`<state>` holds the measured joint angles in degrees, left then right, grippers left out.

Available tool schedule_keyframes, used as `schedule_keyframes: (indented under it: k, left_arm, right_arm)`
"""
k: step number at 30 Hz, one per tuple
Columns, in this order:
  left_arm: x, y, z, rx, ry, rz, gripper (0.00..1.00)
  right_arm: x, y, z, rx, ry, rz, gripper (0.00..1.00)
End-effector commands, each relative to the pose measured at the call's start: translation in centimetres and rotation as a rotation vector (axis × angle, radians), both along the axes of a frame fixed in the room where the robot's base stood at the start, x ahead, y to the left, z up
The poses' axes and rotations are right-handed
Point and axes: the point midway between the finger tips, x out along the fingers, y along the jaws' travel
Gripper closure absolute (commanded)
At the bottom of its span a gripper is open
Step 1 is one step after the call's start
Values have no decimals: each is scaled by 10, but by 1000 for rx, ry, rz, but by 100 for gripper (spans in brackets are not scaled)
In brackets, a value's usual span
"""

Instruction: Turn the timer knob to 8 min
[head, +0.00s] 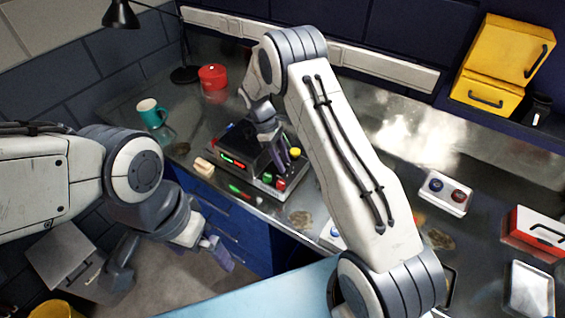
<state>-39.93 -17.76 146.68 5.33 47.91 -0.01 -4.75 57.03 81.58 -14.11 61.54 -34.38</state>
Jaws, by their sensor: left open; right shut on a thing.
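A dark control box (224,151) with lit red and green indicators stands on the metal bench. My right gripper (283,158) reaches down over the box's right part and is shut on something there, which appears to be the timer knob. The knob itself and its scale are hidden behind the gripper, so its setting cannot be read. My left gripper (217,252) is open and empty, low in front of the blue drawers, well apart from the box.
A beige block (204,166) lies left of the box. A two-button white panel (445,193), a red-and-white case (537,234) and yellow bins (500,65) are at right.

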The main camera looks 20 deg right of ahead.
Motion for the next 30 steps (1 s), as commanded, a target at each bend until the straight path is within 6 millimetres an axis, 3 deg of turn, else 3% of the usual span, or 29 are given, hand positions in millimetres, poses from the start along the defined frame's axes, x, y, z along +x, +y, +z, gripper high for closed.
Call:
schedule_keyframes:
  k: [15,30]
  left_arm:
    - [0,0,-15,0,0,3,0]
    - [0,0,-19,0,0,3,0]
  right_arm:
    - [5,-5,0,1,-9,-458,100]
    - [5,-7,1,3,-10,-664,100]
